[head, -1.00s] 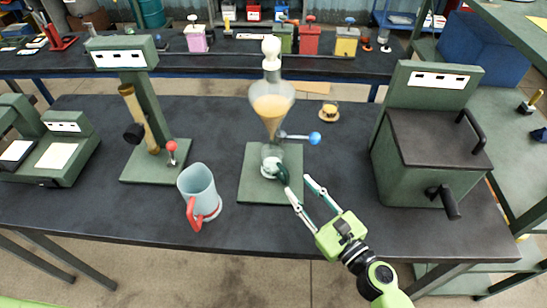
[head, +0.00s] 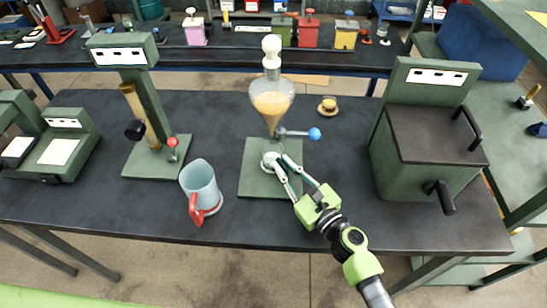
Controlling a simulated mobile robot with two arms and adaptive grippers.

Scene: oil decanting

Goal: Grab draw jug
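The draw jug (head: 268,158) is a small pale vessel. It stands on the green base plate of the funnel stand, under the glass funnel (head: 271,104) of amber liquid. My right gripper (head: 281,163) comes in from the lower right. Its two thin fingers reach the jug's near right side, where the dark green handle is now mostly hidden. The fingers look slightly apart, but whether they grip the handle is not clear. My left gripper is not in view.
A pale blue jug with a red handle (head: 203,183) stands left of the plate (head: 256,183). The funnel's blue-knobbed tap (head: 314,134) juts out above my fingers. A green box (head: 425,160) stands at right. A small round dish (head: 327,109) lies behind.

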